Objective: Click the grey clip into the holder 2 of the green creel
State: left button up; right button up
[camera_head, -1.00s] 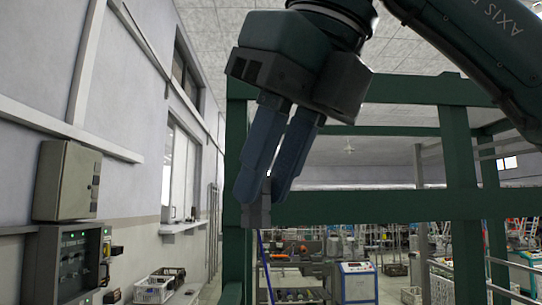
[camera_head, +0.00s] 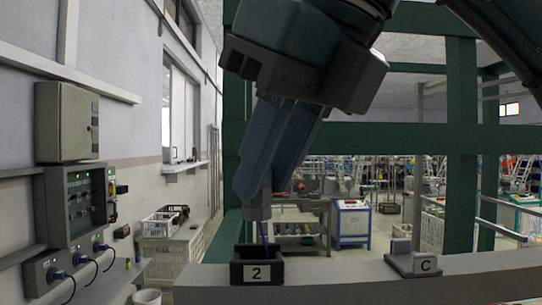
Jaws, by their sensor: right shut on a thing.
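My right gripper (camera_head: 262,190) points down, its two blue fingers shut on the grey clip (camera_head: 257,207). A thin blue strand runs down from the clip. The dark holder 2 (camera_head: 257,271), a small open-topped box with a white "2" label, sits on the grey rail below. The clip hangs above the holder's opening, with a gap between them. The green creel (camera_head: 400,136) shows as dark green posts and bars behind and around the gripper. My left gripper is not in view.
A grey bracket labelled C (camera_head: 413,263) stands on the rail (camera_head: 340,288) to the right of the holder. The rail between them is clear. Electrical boxes (camera_head: 68,122) with plugged cables are on the left wall. White crates (camera_head: 172,250) stand behind.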

jog(key=shift+f, duration=0.15)
jog(key=shift+f+b, duration=1.85)
jog(key=shift+f, duration=0.15)
jog(key=o, duration=0.7)
jog(key=shift+o, duration=1.4)
